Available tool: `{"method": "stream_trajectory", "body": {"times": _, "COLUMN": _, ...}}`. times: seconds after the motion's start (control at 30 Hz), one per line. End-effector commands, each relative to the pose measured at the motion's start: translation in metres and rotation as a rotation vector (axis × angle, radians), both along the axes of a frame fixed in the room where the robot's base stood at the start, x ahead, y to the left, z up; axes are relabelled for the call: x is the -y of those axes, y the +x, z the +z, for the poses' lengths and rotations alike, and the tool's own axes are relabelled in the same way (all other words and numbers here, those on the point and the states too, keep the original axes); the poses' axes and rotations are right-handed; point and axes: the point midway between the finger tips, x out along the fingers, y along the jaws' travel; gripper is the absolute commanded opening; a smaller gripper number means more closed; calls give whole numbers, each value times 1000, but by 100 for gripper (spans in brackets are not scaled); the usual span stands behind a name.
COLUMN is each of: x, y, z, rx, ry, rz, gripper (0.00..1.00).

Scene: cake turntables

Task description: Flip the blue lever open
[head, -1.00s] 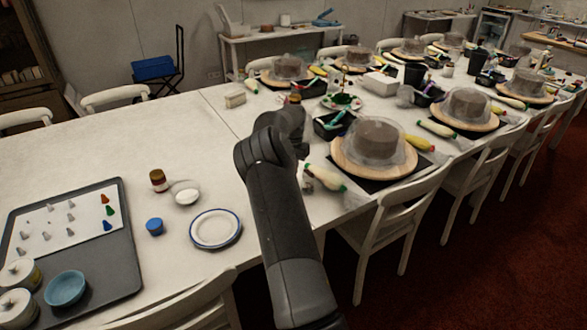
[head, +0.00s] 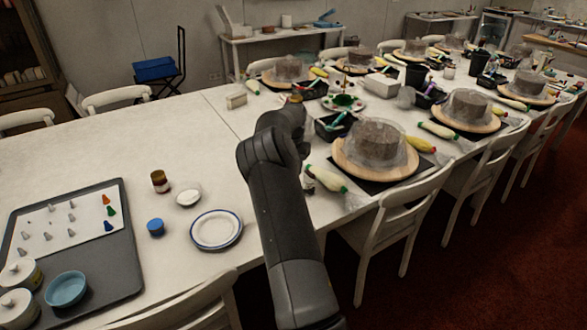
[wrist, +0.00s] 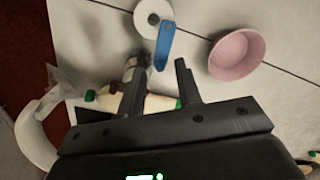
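The blue lever (wrist: 165,46) shows in the wrist view as a flat blue tab. It lies against a white ring-shaped part (wrist: 153,17) with a dark centre. My gripper (wrist: 157,66) is open, its two dark fingers apart with nothing held between them. The lever's lower end is just beyond the fingertips, roughly in line with the gap; I cannot tell the height between them. In the head view my arm hides the lever, and my fingers cannot be made out.
A pink bowl (wrist: 236,54) stands right of the lever. A cream piping bag (wrist: 155,103) with green ends lies behind my fingers. A cake on a wooden turntable (head: 345,158) stands right of my arm. A white plate (head: 216,229) and tray (head: 125,262) are to the left.

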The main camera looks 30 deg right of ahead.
Motion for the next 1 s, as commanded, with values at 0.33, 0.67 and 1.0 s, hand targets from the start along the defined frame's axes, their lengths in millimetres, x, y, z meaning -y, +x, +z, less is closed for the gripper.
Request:
{"method": "stream_trajectory", "body": {"times": 0.33, "x": 1, "y": 0, "z": 68, "rx": 4, "ry": -1, "rz": 0, "gripper": 32}}
{"method": "stream_trajectory", "body": {"times": 0.67, "x": 1, "y": -1, "z": 100, "rx": 0, "ry": 0, "rz": 0, "gripper": 32}}
{"method": "stream_trajectory", "body": {"times": 1.0, "x": 1, "y": -1, "z": 100, "rx": 0, "ry": 0, "rz": 0, "gripper": 32}}
